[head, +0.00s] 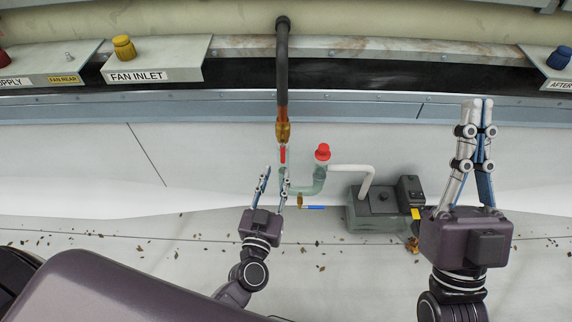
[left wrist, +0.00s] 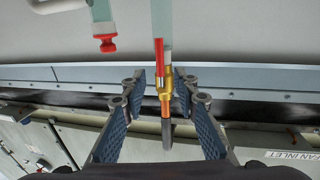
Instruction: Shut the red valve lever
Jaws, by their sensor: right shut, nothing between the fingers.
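The red valve lever (head: 283,155) hangs down along the pipe below the brass valve (head: 283,132) in the head view. In the left wrist view the red lever (left wrist: 159,54) also lies in line with the pipe, beside the brass fitting (left wrist: 165,80). My left gripper (head: 273,173) is open just below the lever in the head view. In the left wrist view its fingers (left wrist: 161,82) stand apart on either side of the brass valve, with nothing gripped; the depth gap is hard to tell. My right gripper (head: 478,102) is shut and empty, pointing up at the right.
A green pipe (head: 318,182) with a red cap (head: 323,151) stands right of the lever. A blue-handled valve (head: 314,207) and a grey pump box (head: 377,206) are nearby. A fan inlet panel (head: 155,62) is at upper left. Dry leaves lie on the floor.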

